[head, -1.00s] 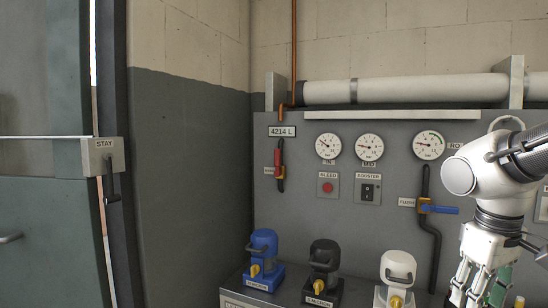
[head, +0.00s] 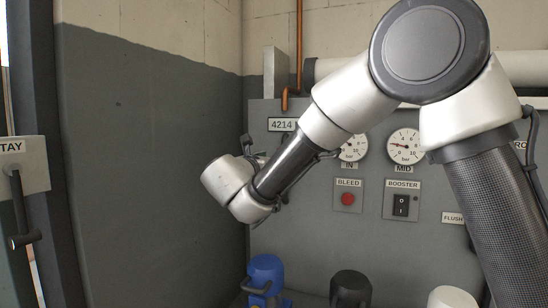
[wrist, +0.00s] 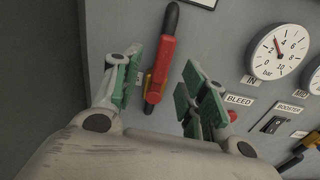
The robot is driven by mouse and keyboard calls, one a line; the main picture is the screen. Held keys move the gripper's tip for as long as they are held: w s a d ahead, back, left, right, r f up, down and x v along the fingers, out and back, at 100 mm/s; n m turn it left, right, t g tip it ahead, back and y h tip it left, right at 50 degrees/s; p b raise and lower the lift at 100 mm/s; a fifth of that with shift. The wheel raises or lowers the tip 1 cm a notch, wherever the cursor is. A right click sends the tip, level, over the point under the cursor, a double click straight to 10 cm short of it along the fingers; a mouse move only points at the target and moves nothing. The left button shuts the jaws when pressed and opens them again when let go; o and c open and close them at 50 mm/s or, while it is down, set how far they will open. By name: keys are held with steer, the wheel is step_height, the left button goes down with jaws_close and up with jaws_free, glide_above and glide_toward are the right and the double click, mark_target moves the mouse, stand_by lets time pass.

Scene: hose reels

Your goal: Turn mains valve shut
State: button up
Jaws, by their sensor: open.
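The red valve lever (wrist: 161,72) lies along a black pipe on the grey panel, in line with the pipe, with a small yellow-orange part at its left side. I take it as the mains valve; its tag cannot be read. In the wrist view my gripper (wrist: 165,88) is open, with one green-padded finger left of the lever and the other right of it. I see gaps on both sides; how far the tips are from the panel is unclear. In the head view my arm hides the valve and most of the gripper.
Bleed button (head: 347,199), booster switch (head: 401,206) and gauges (head: 405,147) are right of the valve. Blue (head: 265,272), black (head: 350,288) and white (head: 452,298) units stand below. The dark wall (head: 150,170) is close on the left.

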steer(key=shift+n, duration=0.3)
steer(key=x, duration=0.7)
steer(key=shift+w+d+r, duration=0.2)
steer(key=shift+d, duration=0.15)
jaws_close()
